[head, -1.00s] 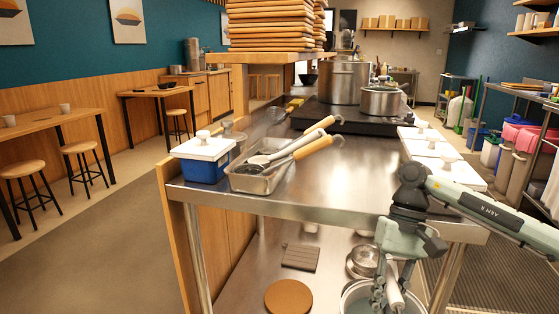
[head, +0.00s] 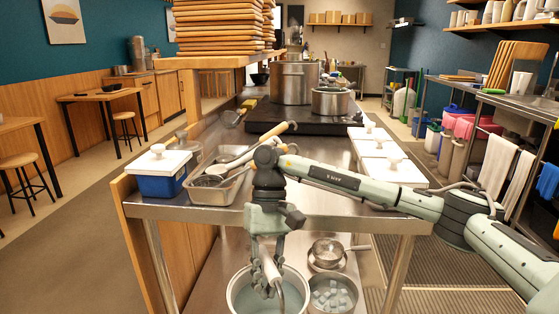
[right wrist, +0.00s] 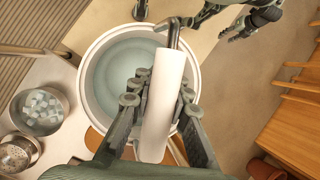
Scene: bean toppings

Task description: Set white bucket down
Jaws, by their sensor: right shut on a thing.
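The white bucket (head: 236,294) is at the bottom middle of the head view, low by the lower shelf of the steel table. It also fills the middle of the right wrist view (right wrist: 112,70), with a pale bluish inside. My right gripper (head: 268,272) is above the bucket, shut on the white grip of its handle. In the right wrist view the fingers (right wrist: 160,105) close around that grip from both sides. The bucket's underside is hidden, so I cannot tell whether it touches the shelf. Part of my left gripper (right wrist: 248,22) shows at the top right of the right wrist view.
A pot of pale cubes (head: 332,296) and a steel pan (head: 327,252) stand on the shelf right of the bucket. A brown round board (right wrist: 98,143) lies partly under the bucket. The steel tabletop (head: 325,150) and its legs stand close to my right arm.

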